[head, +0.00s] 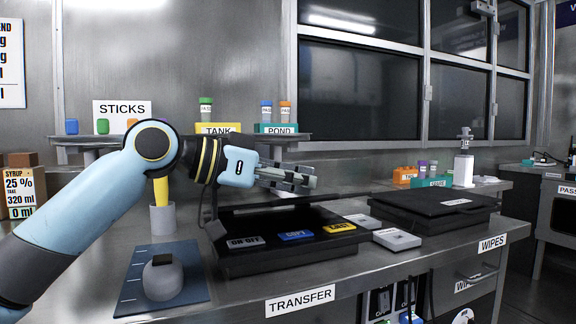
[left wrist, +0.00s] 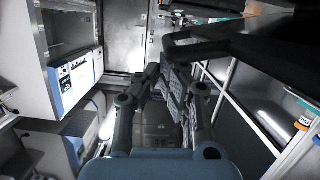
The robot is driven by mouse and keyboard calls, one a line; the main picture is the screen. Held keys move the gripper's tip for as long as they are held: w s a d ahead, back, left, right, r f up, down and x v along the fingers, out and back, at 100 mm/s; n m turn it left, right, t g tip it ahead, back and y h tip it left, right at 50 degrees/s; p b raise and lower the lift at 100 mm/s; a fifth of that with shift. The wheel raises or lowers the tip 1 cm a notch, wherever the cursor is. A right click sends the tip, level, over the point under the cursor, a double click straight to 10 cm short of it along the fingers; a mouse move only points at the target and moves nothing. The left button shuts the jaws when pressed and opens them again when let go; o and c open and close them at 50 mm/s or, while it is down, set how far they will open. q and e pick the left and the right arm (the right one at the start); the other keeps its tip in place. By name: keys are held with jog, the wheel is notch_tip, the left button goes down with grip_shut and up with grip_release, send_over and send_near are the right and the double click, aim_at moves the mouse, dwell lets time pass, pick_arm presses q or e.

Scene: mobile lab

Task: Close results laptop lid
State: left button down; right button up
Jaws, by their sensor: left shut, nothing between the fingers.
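A black laptop-like unit (head: 285,259) with large keys marked ON OFF, a blue COPY key and a yellow key sits on the steel counter. A dark bar (head: 265,207) runs along its back and looks like its lid seen nearly edge-on; its exact angle is hard to tell. My left gripper (head: 308,182) is shut and empty, above and behind the keys, pointing right; I cannot tell whether it touches the lid. Its fingers (left wrist: 174,85) also show in the left wrist view, with dark bars at the upper right. My right gripper is not in view.
A flat black case (head: 430,207) lies to the right, with small white boxes (head: 396,239) between. A blue mat (head: 140,298) with a grey rounded object (head: 163,278) is front left. A shelf (head: 345,144) with tubes runs behind. The TRANSFER counter edge is in front.

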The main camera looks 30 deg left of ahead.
aim_at(308, 200)
pick_arm(q)
jog(key=shift+m+t+y, duration=0.3)
jog(key=shift+m, duration=0.5)
jog(key=f+b, duration=0.1)
jog(key=f, duration=0.1)
jog(key=s+d+f+b, duration=0.1)
jog(key=f, duration=0.2)
jog(key=f+b, duration=0.1)
jog(key=f, duration=0.1)
jog(key=shift+s+d+f, duration=0.2)
jog(key=shift+d, duration=0.05)
jog(key=shift+f, duration=0.35)
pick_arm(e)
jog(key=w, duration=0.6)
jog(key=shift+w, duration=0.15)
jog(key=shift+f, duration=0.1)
